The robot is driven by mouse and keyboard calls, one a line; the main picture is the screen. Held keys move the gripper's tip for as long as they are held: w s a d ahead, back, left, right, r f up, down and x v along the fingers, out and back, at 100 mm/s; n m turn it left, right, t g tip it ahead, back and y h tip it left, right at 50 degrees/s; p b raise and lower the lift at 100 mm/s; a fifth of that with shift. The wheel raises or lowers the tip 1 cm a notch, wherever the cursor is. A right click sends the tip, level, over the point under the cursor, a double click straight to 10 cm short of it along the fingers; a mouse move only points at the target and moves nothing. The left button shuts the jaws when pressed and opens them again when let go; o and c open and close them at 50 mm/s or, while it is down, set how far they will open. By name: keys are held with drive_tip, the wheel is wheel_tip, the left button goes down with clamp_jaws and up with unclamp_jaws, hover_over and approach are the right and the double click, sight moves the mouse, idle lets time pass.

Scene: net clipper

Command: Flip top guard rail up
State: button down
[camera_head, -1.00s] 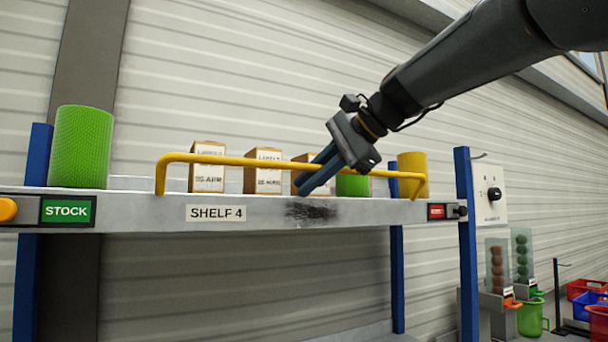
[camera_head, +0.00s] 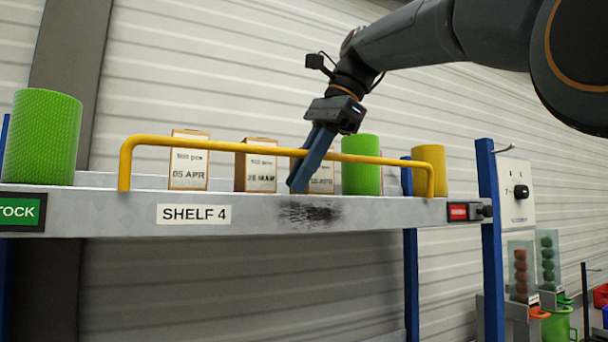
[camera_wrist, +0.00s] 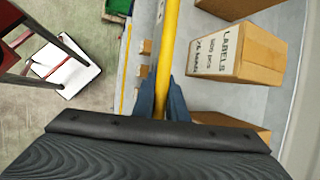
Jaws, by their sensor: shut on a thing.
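The yellow guard rail (camera_head: 250,149) stands raised along the front edge of the shelf marked SHELF 4 (camera_head: 375,214). Its two bent ends meet the shelf front. My gripper (camera_head: 302,180) reaches down from above with its blue fingers at the middle of the rail. In the wrist view the yellow rail (camera_wrist: 168,50) runs between the two blue fingers (camera_wrist: 162,100), which are shut on it. The fingertips hang below the bar, in front of the boxes.
Behind the rail stand label boxes (camera_head: 188,165), a green cylinder (camera_head: 361,165) and a yellow cylinder (camera_head: 429,165). A larger green roll (camera_head: 42,138) stands at the left. A blue post (camera_head: 489,250) with a hook rises at the right. A dark smudge marks the shelf front.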

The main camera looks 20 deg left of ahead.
drive_tip(key=shift+f, duration=0.1)
drive_tip(key=c, duration=1.8)
unclamp_jaws()
drive_tip(key=shift+a, duration=0.1)
drive_tip(key=shift+o, duration=0.2)
drive_tip(key=v, duration=0.8)
